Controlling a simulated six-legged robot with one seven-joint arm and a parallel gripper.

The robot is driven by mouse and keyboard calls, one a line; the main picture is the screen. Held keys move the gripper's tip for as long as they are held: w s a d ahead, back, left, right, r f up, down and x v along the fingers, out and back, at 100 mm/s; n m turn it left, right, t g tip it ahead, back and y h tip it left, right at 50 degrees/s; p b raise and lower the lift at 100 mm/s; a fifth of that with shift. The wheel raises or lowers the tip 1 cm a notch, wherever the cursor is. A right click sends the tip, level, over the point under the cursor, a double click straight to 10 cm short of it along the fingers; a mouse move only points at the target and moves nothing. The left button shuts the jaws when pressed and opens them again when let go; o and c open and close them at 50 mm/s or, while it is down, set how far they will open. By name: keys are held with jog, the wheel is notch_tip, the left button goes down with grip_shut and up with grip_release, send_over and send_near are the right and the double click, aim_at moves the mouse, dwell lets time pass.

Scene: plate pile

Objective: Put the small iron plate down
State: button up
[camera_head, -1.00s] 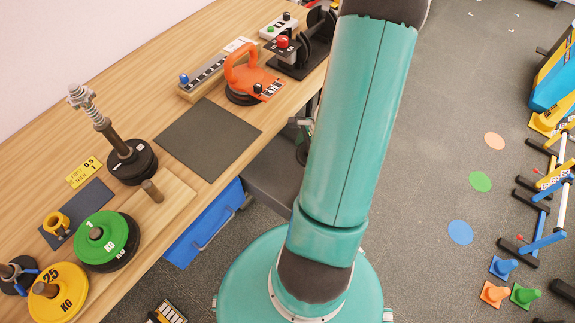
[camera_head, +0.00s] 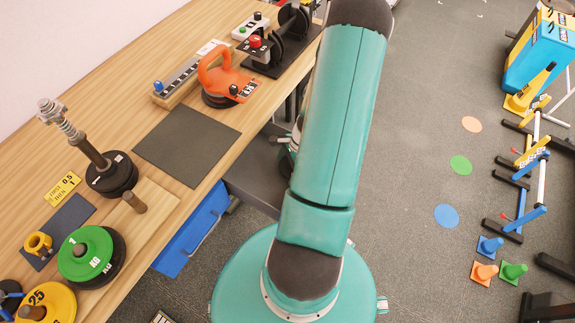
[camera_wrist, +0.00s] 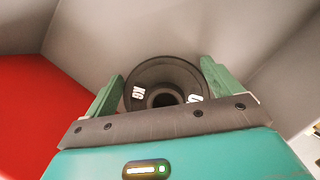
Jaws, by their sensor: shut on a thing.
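The small iron plate (camera_wrist: 138,82) is a dark disc with white KG lettering and a round centre hole. In the wrist view it sits between the two green fingers of my gripper (camera_wrist: 163,72), which is shut on it. In the head view my arm largely hides the gripper, and I cannot make out the held plate clearly. A flat dark mat (camera_head: 187,146) lies bare on the wooden table (camera_head: 130,75), left of my arm. A spring-topped post with black plates (camera_head: 111,177) stands on the table at left.
Green (camera_head: 85,255) and yellow (camera_head: 50,302) weight plates sit at the table's near left. A yellow card (camera_head: 63,188) reads FIRST 0.5 THEN 1. An orange-handled weight (camera_head: 225,82) stands beyond the mat. A blue drawer (camera_head: 190,236) is below the table edge. Cones and hurdles stand on the floor at right.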

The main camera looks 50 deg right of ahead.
jog(key=o, duration=1.4)
jog(key=shift+f, duration=0.15)
jog(key=shift+o, duration=0.2)
jog(key=v, duration=1.2)
